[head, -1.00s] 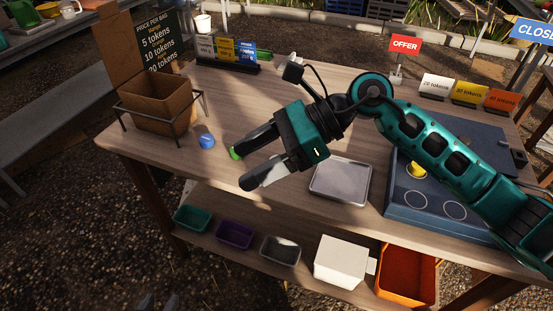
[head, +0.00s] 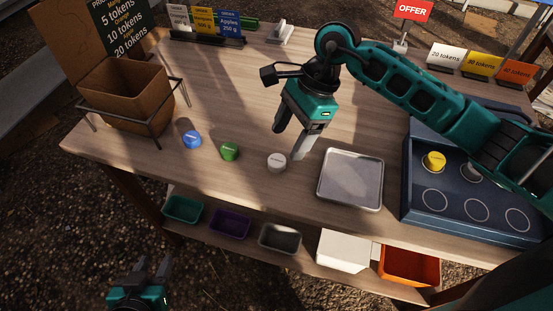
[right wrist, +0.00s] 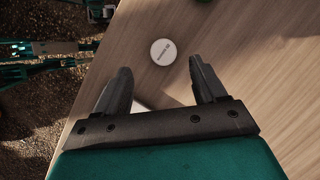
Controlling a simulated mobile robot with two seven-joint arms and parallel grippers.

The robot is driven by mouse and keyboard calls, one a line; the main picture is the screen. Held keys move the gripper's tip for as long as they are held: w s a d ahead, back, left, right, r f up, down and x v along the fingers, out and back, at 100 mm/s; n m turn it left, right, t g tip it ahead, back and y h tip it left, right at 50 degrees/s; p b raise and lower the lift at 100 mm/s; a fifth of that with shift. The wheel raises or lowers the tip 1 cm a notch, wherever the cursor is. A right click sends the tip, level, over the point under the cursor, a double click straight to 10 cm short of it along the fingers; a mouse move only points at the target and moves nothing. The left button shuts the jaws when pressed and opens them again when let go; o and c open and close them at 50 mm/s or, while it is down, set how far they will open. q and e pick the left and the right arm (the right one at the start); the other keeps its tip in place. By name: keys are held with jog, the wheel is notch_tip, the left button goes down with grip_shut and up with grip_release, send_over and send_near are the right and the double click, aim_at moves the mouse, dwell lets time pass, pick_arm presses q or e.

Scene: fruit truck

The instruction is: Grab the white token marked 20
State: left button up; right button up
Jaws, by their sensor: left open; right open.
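A small round white token (head: 276,162) lies flat on the wooden table (head: 228,110), between the green token (head: 229,151) and the metal tray (head: 350,180). It also shows in the right wrist view (right wrist: 164,52), with dark print too small to read. My right gripper (head: 289,143) is open and empty above the table, beside and behind the token. In the right wrist view the token lies just beyond the fingertips (right wrist: 160,67), roughly centred between them. My left gripper (head: 153,267) is open and empty, low in front of the table.
A blue token (head: 192,140) lies left of the green one. A wire-framed cardboard box (head: 128,95) stands at the left. A blue token case (head: 432,205) with a yellow token (head: 433,161) is at the right. Signs stand along the back. Bins sit on the shelf below.

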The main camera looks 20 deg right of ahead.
aim_at(277, 160)
jog(key=shift+x, duration=3.2)
jog(key=shift+w+d, duration=0.1)
jog(key=shift+w, duration=0.1)
jog(key=c, duration=1.1)
